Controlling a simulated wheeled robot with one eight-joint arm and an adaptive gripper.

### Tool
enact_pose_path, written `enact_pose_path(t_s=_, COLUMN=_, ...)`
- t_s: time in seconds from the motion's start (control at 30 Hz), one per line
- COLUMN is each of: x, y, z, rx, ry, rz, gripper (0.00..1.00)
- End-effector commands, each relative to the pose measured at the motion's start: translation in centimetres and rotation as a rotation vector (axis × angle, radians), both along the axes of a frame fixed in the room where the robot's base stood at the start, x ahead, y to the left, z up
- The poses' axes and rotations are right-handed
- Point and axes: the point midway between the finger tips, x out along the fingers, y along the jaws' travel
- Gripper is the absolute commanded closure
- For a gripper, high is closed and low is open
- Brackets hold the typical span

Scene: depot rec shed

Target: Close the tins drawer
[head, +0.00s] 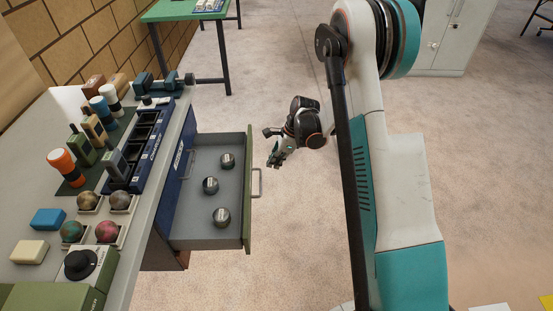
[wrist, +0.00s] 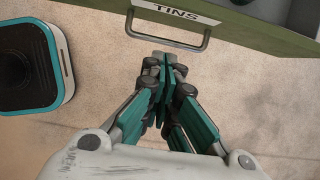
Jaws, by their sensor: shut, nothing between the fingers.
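The tins drawer (head: 207,239) stands pulled out from the bench, with a green front and grey inside. Three round dark tins with light lids (head: 221,216) sit in it. Its metal handle (head: 257,183) is on the outer side of the front. In the wrist view the drawer front (wrist: 250,28) carries a "TINS" label above the handle (wrist: 205,40). My gripper (head: 274,163) is shut and empty, out in front of the drawer front. In the wrist view my gripper (wrist: 161,65) points toward the handle, its tips just short of the handle bar or close beneath it; contact cannot be told.
The bench top (head: 150,215) holds balls in square holders, blocks, bottles and a blue rack (head: 136,160). A green table (head: 185,10) stands at the back, a grey cabinet (head: 450,35) at the back right. Open floor lies around the drawer's outer side.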

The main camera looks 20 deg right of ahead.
Motion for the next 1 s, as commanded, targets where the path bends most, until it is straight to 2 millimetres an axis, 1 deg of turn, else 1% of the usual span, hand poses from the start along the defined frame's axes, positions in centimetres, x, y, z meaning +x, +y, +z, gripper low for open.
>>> enact_pose_path(t_s=0.03, x=0.1, y=0.4, z=-1.4, rx=0.000, ry=0.000, rz=0.002, gripper=1.00)
enact_pose_path(t_s=0.23, x=0.5, y=1.8, z=-4.9, rx=0.000, ry=0.000, rz=0.002, gripper=1.00)
enact_pose_path(t_s=0.3, x=0.9, y=3.0, z=-4.6, rx=0.000, ry=0.000, rz=0.004, gripper=1.00)
enact_pose_path(t_s=0.5, x=1.6, y=5.0, z=-4.5, rx=0.000, ry=-0.001, rz=0.002, gripper=1.00)
enact_pose_path(t_s=0.67, x=1.8, y=5.5, z=-4.3, rx=0.000, ry=0.000, rz=0.001, gripper=1.00)
enact_pose_path(t_s=1.0, x=1.9, y=5.5, z=-4.3, rx=0.000, ry=0.000, rz=0.001, gripper=1.00)
